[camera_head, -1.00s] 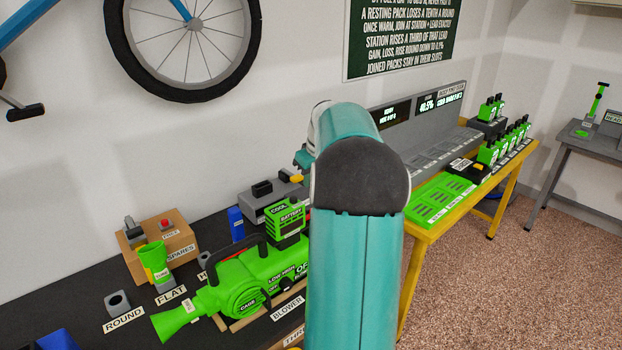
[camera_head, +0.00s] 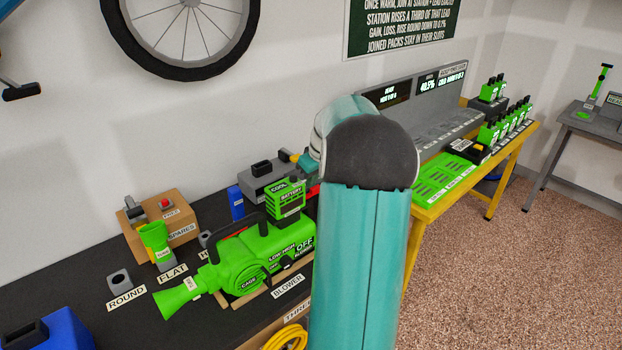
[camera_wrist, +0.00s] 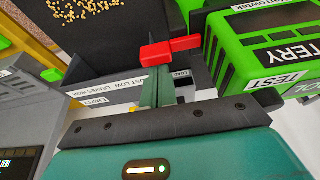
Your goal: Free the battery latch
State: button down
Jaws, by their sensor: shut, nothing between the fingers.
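The green battery (camera_head: 286,198) sits upright on top of the green blower (camera_head: 262,255), which rests on the dark bench. In the head view my arm hides most of the gripper; a red bit shows right of the battery. I cannot make out the battery latch with certainty in either view.
A spares box (camera_head: 165,218), a blue bottle (camera_head: 236,203) and a grey block (camera_head: 270,178) stand behind the blower. The yellow charging table (camera_head: 425,212) with several green packs is to the right. Yellow crumbs (camera_wrist: 85,8) lie on a dark surface in the wrist view.

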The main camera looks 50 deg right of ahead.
jog(key=shift+s+r+m, duration=0.1)
jog(key=shift+s+m, duration=0.1)
jog(key=shift+m, duration=0.1)
jog(key=shift+s+m+h, duration=0.2)
jog(key=shift+m+h, duration=0.2)
jog(key=shift+m, duration=0.4)
jog(key=m, duration=0.1)
jog(key=s+m+g+h, duration=0.1)
jog(key=m, duration=0.1)
jog(key=shift+a+m, duration=0.1)
jog(key=shift+m, duration=0.2)
jog(key=shift+s+a, duration=0.65)
jog(key=shift+s, duration=0.3)
jog(key=shift+w, duration=0.1)
